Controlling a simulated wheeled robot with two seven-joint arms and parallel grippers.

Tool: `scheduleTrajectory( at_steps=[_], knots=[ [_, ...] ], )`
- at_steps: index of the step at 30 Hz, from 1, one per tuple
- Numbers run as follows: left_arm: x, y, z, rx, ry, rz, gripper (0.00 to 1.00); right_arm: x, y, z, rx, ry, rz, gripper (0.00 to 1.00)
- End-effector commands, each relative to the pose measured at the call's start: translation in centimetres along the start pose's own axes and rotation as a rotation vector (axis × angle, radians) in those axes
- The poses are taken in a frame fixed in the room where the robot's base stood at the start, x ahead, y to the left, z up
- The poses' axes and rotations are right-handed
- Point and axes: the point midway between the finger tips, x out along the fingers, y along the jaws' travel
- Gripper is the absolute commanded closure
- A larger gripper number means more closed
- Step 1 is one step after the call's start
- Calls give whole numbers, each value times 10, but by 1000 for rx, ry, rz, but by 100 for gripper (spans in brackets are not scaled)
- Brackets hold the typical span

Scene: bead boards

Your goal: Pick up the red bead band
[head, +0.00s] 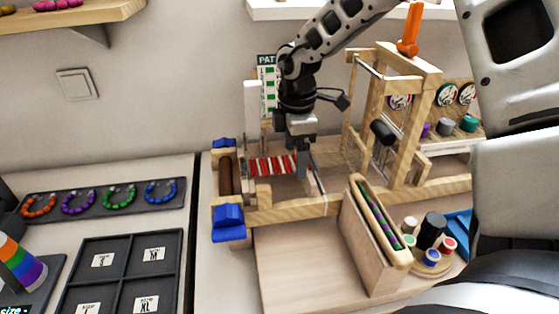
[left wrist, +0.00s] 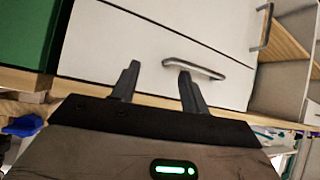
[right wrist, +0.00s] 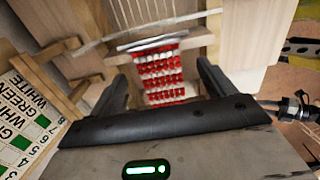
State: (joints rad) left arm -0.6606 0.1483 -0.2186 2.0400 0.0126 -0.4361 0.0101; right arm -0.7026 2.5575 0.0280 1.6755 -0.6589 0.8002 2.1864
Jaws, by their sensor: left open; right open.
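The red bead band (head: 272,166) is a short strip of red and white rows lying in the wooden bead loom (head: 290,212). In the right wrist view the band (right wrist: 160,75) lies between my open fingers, farther off than the fingertips, with threads running beyond it. My right gripper (head: 303,172) is open and empty, pointing down over the loom beside the right end of the band. I cannot tell whether it touches the band. My left gripper (left wrist: 155,80) is open and empty, facing a white drawer front; it does not show in the head view.
A pattern card (right wrist: 25,120) stands beside the loom. A tall wooden frame (head: 400,120) rises at its right. A narrow bead tray (head: 380,225) and several spools (head: 432,230) stand in front. A sorting tray (head: 125,275) and a bracelet board (head: 100,200) lie at left.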

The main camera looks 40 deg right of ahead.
Motion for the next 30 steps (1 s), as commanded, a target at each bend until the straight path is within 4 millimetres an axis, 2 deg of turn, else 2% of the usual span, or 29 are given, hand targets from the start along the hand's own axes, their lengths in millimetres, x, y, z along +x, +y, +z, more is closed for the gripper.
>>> scheduleTrajectory(
  at_steps=[30],
  knots=[
    [6, -2, 5, -1, 5, -4, 55, 7, 0, 0, 1, 1, 1, 18]
  ],
)
